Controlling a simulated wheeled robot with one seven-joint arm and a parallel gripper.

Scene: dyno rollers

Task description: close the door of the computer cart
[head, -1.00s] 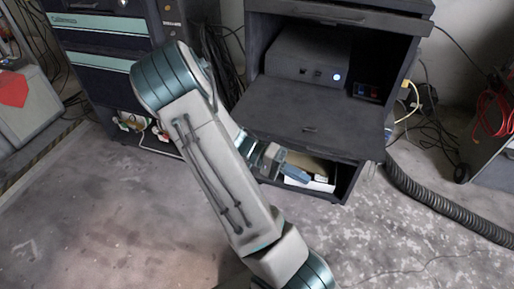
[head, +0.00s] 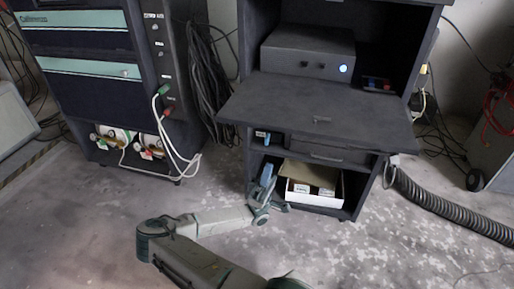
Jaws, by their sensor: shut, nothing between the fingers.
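The computer cart (head: 243,50) stands at the top middle in the head view. Its dark door (head: 290,100) is folded down and sticks out roughly level in front of the upper compartment, with a small handle (head: 322,119) on its face. My gripper (head: 268,170) is low in front of the cart, under the door's front edge and beside the open lower compartment. Its blue fingers point upward and are shut, with nothing between them. I see no contact with the door.
Above the door sits a dark computer (head: 308,55) with a lit blue button. A white box (head: 314,200) lies in the lower compartment. A tall cabinet (head: 85,45) with cables stands left. A black hose (head: 450,212) runs along the floor at right.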

